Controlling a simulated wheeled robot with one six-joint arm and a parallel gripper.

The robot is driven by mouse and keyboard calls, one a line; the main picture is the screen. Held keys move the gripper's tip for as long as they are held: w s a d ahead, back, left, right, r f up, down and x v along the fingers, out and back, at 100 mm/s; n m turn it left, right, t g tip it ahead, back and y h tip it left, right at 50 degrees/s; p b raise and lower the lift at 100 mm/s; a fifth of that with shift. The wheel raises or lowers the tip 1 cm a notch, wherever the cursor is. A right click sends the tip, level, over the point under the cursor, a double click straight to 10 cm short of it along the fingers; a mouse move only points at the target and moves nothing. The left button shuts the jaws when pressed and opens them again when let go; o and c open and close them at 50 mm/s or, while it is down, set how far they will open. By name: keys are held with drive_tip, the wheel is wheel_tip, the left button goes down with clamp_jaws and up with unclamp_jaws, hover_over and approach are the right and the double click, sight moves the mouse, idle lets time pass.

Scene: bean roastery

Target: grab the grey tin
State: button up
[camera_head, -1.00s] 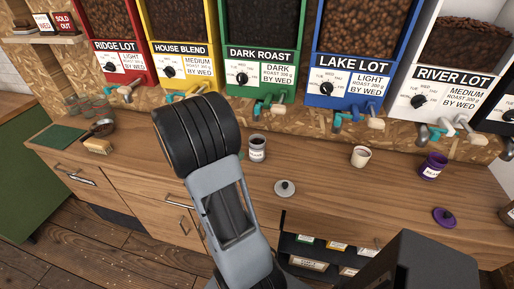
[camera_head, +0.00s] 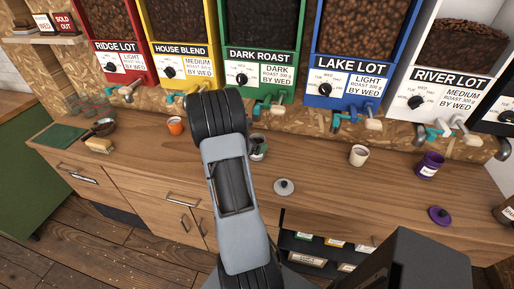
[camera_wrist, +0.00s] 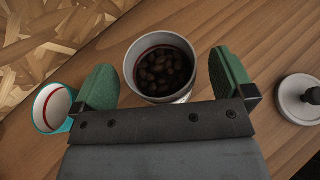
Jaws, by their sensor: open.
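The grey tin (camera_head: 258,150) stands upright on the wooden counter below the dark roast bin, partly hidden by my arm in the head view. In the wrist view the grey tin (camera_wrist: 186,97) is open on top, with dark beans inside and a red ring within its rim. My gripper (camera_wrist: 165,80) is open, with one green finger pad to the left of the tin and one to the right. A gap shows on each side, so neither pad is seen to grip it. In the head view my arm hides most of the gripper.
A grey lid with a dark knob (camera_head: 284,187) lies right of the tin. A teal cup (camera_wrist: 52,107) stands close left of the left finger. A cream cup (camera_head: 359,155) and a purple tin (camera_head: 430,165) stand further right, an orange cup (camera_head: 175,125) left. Bin spouts overhang the back.

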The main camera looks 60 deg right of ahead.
drive_tip(key=shift+x, duration=1.05)
drive_tip(key=shift+c, duration=0.4)
drive_tip(key=c, duration=1.1)
drive_tip(key=shift+o, duration=0.2)
drive_tip(key=shift+r, duration=0.15)
